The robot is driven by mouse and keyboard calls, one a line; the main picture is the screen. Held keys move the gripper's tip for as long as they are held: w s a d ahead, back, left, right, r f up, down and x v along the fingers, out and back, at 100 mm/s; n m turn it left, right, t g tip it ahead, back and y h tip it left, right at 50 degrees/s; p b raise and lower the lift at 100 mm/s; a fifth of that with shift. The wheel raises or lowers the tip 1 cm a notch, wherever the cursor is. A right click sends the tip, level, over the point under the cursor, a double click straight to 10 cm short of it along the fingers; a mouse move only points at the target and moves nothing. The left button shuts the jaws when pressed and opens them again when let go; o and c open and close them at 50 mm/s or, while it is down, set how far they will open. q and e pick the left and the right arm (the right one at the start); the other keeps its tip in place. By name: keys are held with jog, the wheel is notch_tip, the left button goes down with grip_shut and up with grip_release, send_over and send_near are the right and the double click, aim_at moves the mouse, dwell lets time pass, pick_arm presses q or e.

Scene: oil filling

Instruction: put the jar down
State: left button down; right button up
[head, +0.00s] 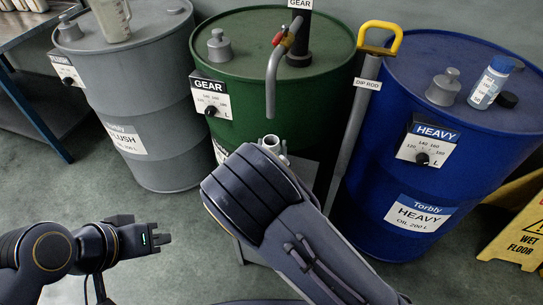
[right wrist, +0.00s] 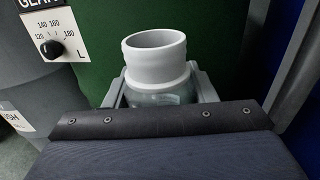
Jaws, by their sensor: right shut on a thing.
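The jar (right wrist: 155,55) has a pale grey, open round neck and a clear body that shows just below it in the right wrist view. In the head view its neck (head: 271,143) shows just past the end of my right arm, below the tip of the green drum's spout (head: 271,85). My right gripper (right wrist: 158,97) is shut on the jar, with a grey finger on each side of it. The jar's lower part and what lies under it are hidden. My left gripper (head: 163,239) is low at the left, over the floor and away from the jar; its finger gap is unclear.
A grey flush drum (head: 140,90), a green gear drum (head: 235,60) and a blue heavy drum (head: 440,130) stand in a row. A yellow-handled dip rod (head: 358,115) stands between the green and blue drums. A wet floor sign (head: 520,235) is at right, a metal bench (head: 30,30) at left.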

jog(key=shift+f, duration=1.5)
jog(key=shift+f+b, duration=0.1)
jog(key=shift+b, duration=0.25)
jog(key=o, duration=1)
jog(key=shift+c, duration=0.2)
